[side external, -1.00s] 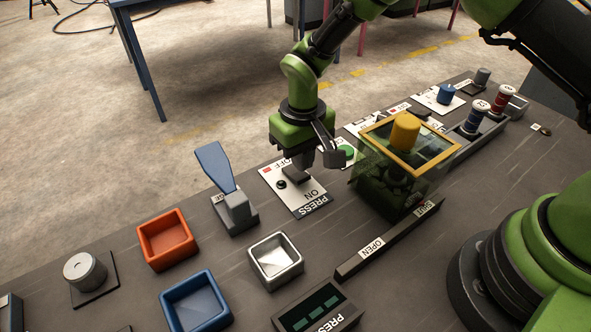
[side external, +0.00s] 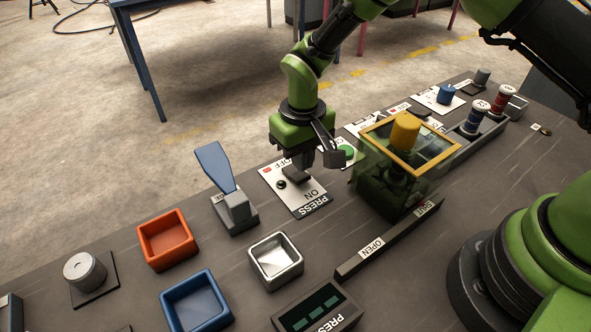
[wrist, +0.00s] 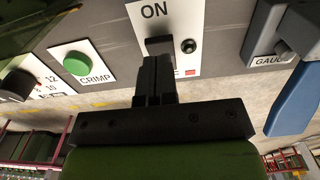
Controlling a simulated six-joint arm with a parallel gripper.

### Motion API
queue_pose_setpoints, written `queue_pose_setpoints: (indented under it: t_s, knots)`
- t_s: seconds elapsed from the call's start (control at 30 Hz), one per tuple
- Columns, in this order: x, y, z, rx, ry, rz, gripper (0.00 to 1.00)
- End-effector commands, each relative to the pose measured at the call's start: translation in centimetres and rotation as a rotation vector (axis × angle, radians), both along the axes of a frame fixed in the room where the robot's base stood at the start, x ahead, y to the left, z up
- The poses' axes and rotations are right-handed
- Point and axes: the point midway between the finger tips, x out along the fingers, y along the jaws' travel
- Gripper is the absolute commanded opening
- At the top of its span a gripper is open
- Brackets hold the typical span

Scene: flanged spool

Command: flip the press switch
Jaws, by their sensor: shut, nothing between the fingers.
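The press switch is a black rocker (side external: 297,174) on a white plate (side external: 310,203) marked OFF, ON and PRESS. A small round black lamp (side external: 281,184) sits beside it, and it also shows in the wrist view (wrist: 189,46). My gripper (wrist: 155,60) is shut and empty. Its fingertips are right at the rocker, on the OFF side, and partly cover it in the wrist view (wrist: 159,45). I cannot tell whether they touch it. In the side view my gripper (side external: 298,160) hangs over the OFF end of the plate.
A clear cover with an orange frame (side external: 448,158) stands close right of my gripper. A green CRIMP button (wrist: 77,64) is nearby. A blue-handled lever (side external: 214,166) stands to the left. Orange (side external: 150,243), blue (side external: 184,310) and silver (side external: 268,268) trays lie nearer the camera.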

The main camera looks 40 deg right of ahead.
Motion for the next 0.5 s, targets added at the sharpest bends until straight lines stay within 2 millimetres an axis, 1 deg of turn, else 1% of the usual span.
queue_pose_setpoints:
  t_s: [0.5]
  knots:
    - [0.02,0.01,-0.58,0.0,0.0,0.0,0.0]
